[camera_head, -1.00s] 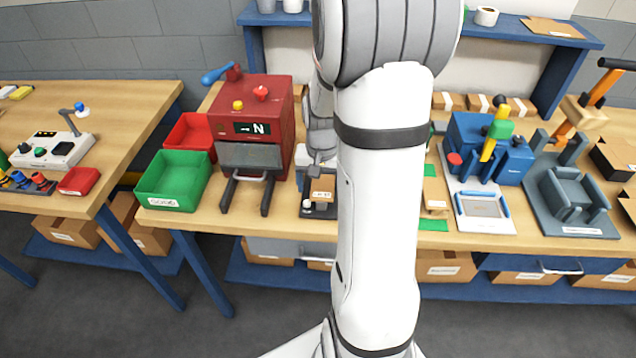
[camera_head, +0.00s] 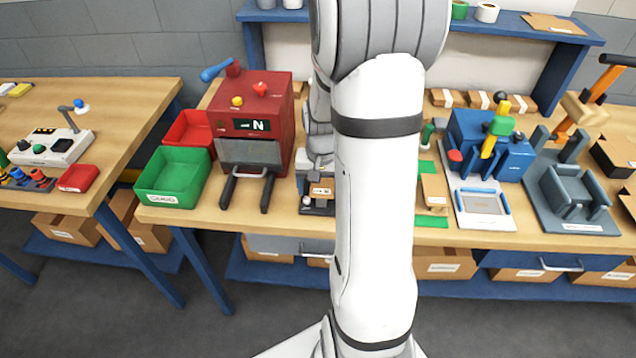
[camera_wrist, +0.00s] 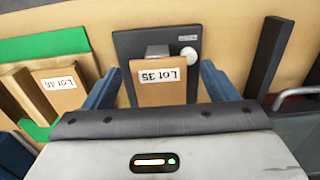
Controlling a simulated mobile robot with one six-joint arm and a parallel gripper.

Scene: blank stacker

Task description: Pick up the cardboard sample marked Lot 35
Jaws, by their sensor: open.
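The cardboard sample marked Lot 35 (camera_wrist: 160,94) is a small brown block with a white label, reading upside down in the wrist view. It rests on a dark plate (camera_wrist: 125,46) with a grey block behind it and a white round knob beside it. In the head view the sample (camera_head: 321,189) shows just left of my arm. My gripper (camera_wrist: 162,82) is open, with one blue finger on each side of the sample and a visible gap to each. My palm hides the sample's near end.
Another cardboard sample (camera_wrist: 58,88), its label partly legible, lies on a green mat (camera_wrist: 48,45). A red machine (camera_head: 257,110) with two dark front bars stands left of the plate. A green bin (camera_head: 172,180) is farther left, and a blue press (camera_head: 490,145) stands right.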

